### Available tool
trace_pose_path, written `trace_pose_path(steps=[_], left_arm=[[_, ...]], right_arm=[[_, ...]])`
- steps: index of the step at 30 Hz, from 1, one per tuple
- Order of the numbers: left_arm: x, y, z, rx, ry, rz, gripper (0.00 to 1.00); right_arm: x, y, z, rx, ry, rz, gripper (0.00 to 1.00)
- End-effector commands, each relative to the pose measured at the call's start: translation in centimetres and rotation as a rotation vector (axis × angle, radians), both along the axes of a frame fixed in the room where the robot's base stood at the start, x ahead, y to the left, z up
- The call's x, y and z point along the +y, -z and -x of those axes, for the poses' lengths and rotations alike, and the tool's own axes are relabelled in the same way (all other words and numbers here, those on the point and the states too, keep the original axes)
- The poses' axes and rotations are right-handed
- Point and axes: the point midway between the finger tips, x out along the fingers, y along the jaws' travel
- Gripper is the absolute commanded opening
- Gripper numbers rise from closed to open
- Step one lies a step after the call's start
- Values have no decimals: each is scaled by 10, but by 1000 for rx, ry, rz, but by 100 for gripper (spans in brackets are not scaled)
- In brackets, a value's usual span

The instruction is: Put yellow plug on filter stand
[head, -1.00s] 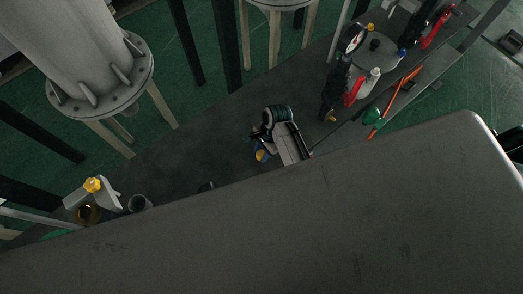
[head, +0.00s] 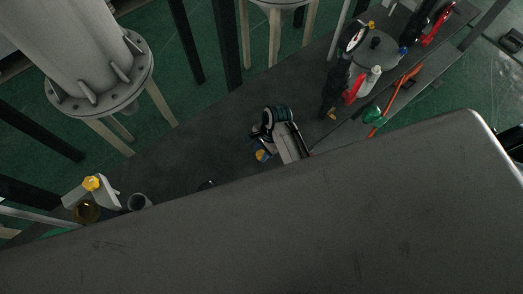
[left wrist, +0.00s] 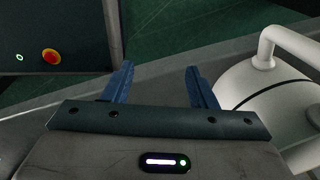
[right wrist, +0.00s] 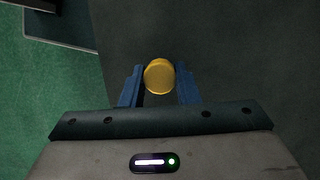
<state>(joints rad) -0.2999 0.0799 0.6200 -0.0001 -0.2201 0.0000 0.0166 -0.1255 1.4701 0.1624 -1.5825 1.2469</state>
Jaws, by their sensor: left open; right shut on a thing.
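My right gripper (head: 262,153) is near the middle of the head view, above the dark grey surface. It is shut on the yellow plug (right wrist: 159,76), whose round face shows between the blue fingertips in the right wrist view. At the far left of the head view is a pale grey bracket, which looks like the filter stand (head: 110,196). It has a yellow knob-like part (head: 92,183) on top and an amber bowl (head: 87,212) below. The held plug is well to the right of it. My left gripper (left wrist: 158,78) is open and empty in the left wrist view.
A grey cup (head: 139,202) stands right of the bracket. At the upper right are a grey pot (head: 375,52), a red bottle (head: 354,91) and an orange tool (head: 398,93). The left wrist view shows a red button (left wrist: 51,56) and a white tank (left wrist: 262,95).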

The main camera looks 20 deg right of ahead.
Motion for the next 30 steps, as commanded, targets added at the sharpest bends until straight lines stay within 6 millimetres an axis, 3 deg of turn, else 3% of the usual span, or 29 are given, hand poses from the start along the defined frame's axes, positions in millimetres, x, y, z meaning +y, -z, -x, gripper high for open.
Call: trace_pose_path(steps=[1,5,16,20,30], left_arm=[[0,1,0,0,0,0,52],[0,0,0,0,0,0,52],[0,-6,0,0,0,0,52],[0,-20,0,0,0,0,52],[0,-15,0,0,0,0,52]], right_arm=[[0,1,0,0,0,0,30],[0,0,0,0,0,0,54],[-2,-8,-1,-1,0,1,54],[-7,-30,-3,-1,0,1,54],[-26,-86,-10,-4,0,1,54]])
